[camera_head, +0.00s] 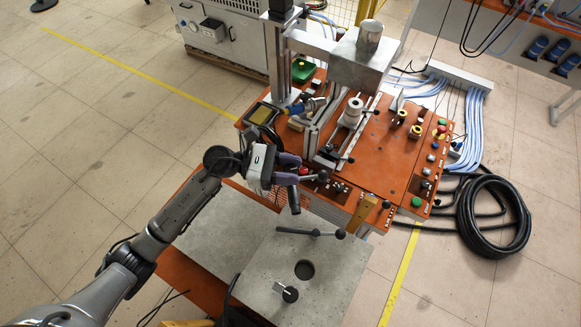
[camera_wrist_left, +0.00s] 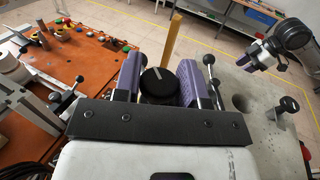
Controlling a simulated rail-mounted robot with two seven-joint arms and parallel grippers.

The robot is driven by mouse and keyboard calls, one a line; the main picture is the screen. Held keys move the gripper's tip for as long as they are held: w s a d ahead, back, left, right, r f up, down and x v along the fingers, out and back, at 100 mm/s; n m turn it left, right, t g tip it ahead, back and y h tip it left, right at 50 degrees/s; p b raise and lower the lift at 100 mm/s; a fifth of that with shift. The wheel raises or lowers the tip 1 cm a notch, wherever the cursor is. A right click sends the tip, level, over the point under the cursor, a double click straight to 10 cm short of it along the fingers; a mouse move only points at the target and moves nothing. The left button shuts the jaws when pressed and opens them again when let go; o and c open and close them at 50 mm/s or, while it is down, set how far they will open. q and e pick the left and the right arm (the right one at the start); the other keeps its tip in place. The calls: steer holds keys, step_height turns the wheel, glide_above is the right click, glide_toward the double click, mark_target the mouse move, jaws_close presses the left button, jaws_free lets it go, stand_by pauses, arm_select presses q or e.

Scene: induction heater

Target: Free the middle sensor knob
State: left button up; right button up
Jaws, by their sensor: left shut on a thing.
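My left gripper (camera_head: 301,170) reaches in from the left, over the front edge of the orange control bench. In the left wrist view, its two purple fingers (camera_wrist_left: 160,82) are closed around a round black knob (camera_wrist_left: 159,84) with a white pointer line. I cannot make this knob out clearly in the head view, nor what lies beneath it. A similar black knob (camera_head: 290,294) stands on the grey box, apart from my gripper.
The grey box (camera_head: 335,272) has a round hole (camera_head: 305,269) and a black lever (camera_head: 312,232). A yellow bar (camera_head: 362,213) stands beside my left gripper. The orange bench (camera_head: 385,160) carries clamps and buttons. A coiled black cable (camera_head: 493,217) lies on the floor at right.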

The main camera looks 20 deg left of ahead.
arm_select(q)
steer(key=shift+c, duration=1.1)
steer(key=n+t, duration=0.1)
steer(key=t+y+p, duration=0.1)
steer(key=shift+r+n+t+p, duration=0.2)
steer(key=shift+n+t+p, duration=0.1)
steer(key=shift+n, duration=0.1)
steer(key=n+t+y+p, duration=0.3)
steer(key=p, duration=0.2)
steer(key=n+t+y+p, duration=0.2)
steer(key=t+p, duration=0.2)
steer(key=p, duration=0.1)
steer(key=shift+r+n+y, duration=0.15)
steer(key=shift+n+y, duration=0.25)
steer(key=shift+f+n+t+y+p, duration=0.2)
steer(key=shift+n+t+y+p, duration=0.35)
steer(key=shift+y+p, duration=0.4)
steer(key=shift+f, duration=0.15)
